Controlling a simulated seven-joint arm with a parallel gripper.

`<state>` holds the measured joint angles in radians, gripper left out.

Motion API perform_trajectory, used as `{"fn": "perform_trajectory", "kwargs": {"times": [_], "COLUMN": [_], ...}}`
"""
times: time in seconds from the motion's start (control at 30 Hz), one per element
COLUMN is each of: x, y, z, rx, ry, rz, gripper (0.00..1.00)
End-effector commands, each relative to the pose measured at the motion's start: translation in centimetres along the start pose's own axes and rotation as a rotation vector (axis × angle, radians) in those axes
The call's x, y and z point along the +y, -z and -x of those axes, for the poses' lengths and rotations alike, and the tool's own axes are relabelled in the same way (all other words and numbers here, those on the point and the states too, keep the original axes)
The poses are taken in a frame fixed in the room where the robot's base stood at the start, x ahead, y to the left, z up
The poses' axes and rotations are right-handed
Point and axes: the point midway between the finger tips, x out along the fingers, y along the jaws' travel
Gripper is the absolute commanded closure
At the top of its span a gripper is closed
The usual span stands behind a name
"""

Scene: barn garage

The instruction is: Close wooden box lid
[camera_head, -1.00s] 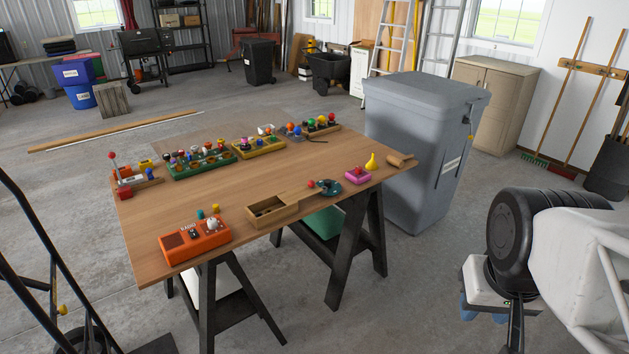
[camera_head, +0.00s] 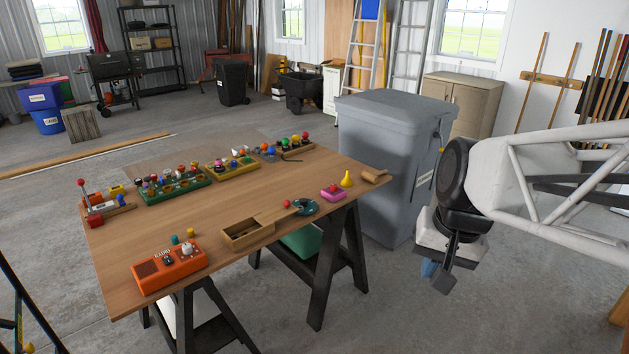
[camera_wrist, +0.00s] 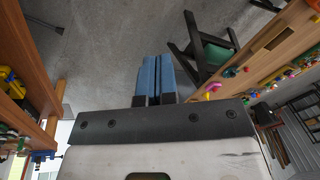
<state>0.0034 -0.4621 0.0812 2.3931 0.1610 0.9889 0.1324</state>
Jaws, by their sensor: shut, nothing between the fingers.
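The wooden box (camera_head: 248,235) sits near the front edge of the table. Its compartment is uncovered, and its flat wooden lid (camera_head: 278,215) extends out to the right of it, with a red knob (camera_head: 287,204) near the lid's far end. In the wrist view the box is too small and partly cut off to make out clearly. My gripper (camera_head: 428,268) hangs over the floor to the right of the table, well apart from the box. In the wrist view its blue fingers (camera_wrist: 156,78) are together with nothing between them.
The table (camera_head: 200,220) also bears an orange radio (camera_head: 170,268), a pink block (camera_head: 333,194) with a yellow cone (camera_head: 346,179), a teal round thing (camera_head: 306,207) and several toy trays. A large grey bin (camera_head: 385,165) stands behind the table's right end. Floor between gripper and table is clear.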

Motion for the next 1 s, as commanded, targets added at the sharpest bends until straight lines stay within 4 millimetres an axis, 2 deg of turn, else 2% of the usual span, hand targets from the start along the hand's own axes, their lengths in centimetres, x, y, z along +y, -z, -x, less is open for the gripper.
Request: {"fn": "perform_trajectory", "kwargs": {"times": [0.1,0.57,1.0], "x": [-1.4,-6.4,-11.0], "y": [2.5,11.6,20.5], "z": [-0.1,-1.6,-4.8], "rx": [-0.031,-0.160,-0.295], "ry": [0.035,0.160,0.267], "rz": [-0.058,-0.282,-0.495], "gripper": [1.00,1.00,1.00]}}
